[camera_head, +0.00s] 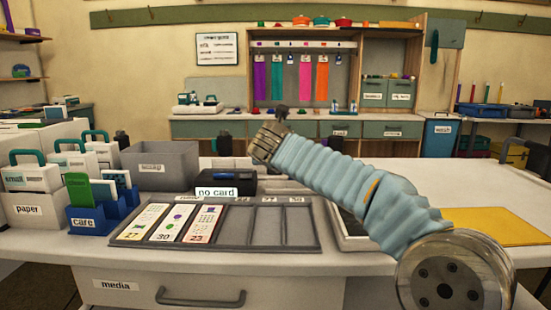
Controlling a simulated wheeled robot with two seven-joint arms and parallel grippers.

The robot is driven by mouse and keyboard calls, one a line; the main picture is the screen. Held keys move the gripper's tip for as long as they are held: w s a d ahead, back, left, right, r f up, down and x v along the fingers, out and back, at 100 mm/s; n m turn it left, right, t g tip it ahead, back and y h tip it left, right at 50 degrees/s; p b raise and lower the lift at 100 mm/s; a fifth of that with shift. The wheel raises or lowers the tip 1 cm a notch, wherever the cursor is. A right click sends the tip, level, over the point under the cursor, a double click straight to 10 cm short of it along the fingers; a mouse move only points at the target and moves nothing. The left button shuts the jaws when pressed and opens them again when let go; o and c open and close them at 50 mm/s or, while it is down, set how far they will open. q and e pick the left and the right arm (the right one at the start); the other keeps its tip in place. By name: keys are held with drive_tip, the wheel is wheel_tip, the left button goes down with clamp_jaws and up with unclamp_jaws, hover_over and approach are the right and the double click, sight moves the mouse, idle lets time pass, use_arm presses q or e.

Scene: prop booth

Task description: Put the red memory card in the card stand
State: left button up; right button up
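I cannot make out a red memory card in the head view. A blue stand (87,222) with a label that seems to read "care" or "card" sits at the left of the counter; a green card (78,188) and white cards stand upright in it. My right gripper (280,115) is raised over the back of the counter, at the end of the pale blue sleeved arm from the right. It is well right of the blue stand and apart from it. Its fingers are small and dark, so whether they are open is unclear. My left gripper is out of view.
A dark grey tray (267,228) holds several printed strips at its left; its right slots look empty. Behind it are a black "no card" box (240,183) and a grey bin (160,164). White boxes crowd the left; a yellow sheet (490,227) lies right.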

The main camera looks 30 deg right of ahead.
drive_tip(key=shift+f, duration=0.4)
idle(0.5)
drive_tip(key=shift+f+b, duration=1.05)
drive_tip(key=shift+f, duration=0.15)
drive_tip(key=o, duration=1.1)
drive_tip(key=v, duration=1.4)
drive_tip(key=shift+f, duration=0.1)
